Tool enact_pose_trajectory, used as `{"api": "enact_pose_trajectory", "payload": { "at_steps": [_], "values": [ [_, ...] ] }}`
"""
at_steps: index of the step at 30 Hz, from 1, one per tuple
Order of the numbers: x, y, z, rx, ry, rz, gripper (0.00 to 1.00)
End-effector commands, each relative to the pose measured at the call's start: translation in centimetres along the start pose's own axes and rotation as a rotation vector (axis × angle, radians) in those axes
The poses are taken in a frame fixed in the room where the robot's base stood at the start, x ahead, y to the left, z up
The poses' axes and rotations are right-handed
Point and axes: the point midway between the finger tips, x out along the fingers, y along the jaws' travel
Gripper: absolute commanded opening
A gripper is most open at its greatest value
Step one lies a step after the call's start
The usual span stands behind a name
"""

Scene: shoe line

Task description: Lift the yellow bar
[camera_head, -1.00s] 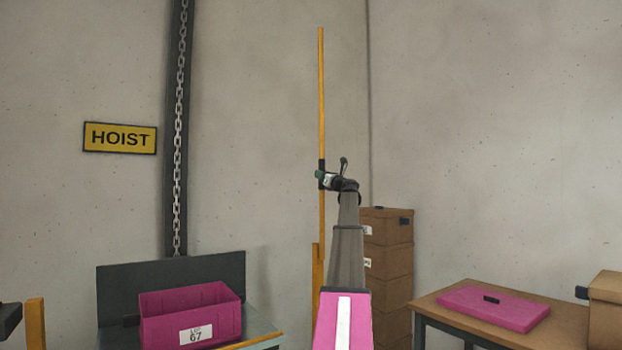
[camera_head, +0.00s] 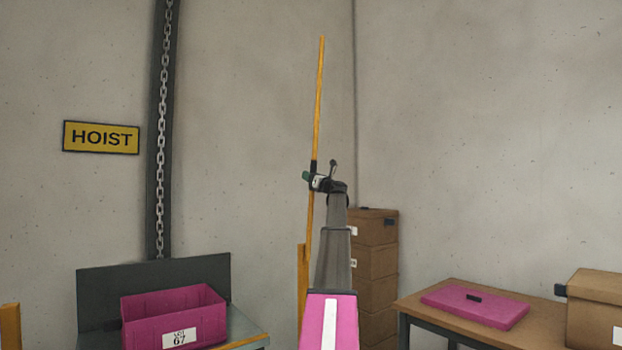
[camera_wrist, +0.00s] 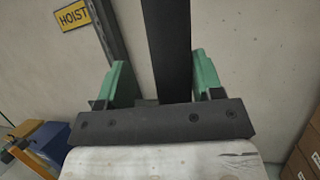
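The yellow bar (camera_head: 319,100) is long and thin and stands nearly upright, leaning slightly, its top against the bare wall. A black sleeve sits around its middle; in the wrist view a black length (camera_wrist: 167,45) runs up between the fingers. Its lower part runs down beside a wider yellow post (camera_head: 303,285); the joint there is not clear. My gripper (camera_head: 314,180) is at the sleeve. In the wrist view the green fingers (camera_wrist: 164,78) stand apart on either side of the black length, with a visible gap at the left.
A magenta crate (camera_head: 172,314) stands on a bench at left, before a hoist chain (camera_head: 163,140). Stacked cardboard boxes (camera_head: 375,262) stand behind my arm. A table (camera_head: 420,303) at right carries a magenta lid (camera_head: 475,307) and a box (camera_head: 597,310). Another yellow post (camera_head: 10,325) is far left.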

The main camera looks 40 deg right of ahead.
Motion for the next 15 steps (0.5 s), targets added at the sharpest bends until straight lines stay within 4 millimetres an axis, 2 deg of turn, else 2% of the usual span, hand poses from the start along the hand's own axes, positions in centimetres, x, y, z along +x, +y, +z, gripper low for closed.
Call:
{"api": "enact_pose_trajectory", "payload": {
  "at_steps": [8, 15],
  "values": [
    [-0.8, 0.1, 0.1, 0.000, -0.001, 0.001, 0.59],
    [-4.2, 0.2, 0.0, 0.000, -0.001, 0.000, 0.59]
  ]
}}
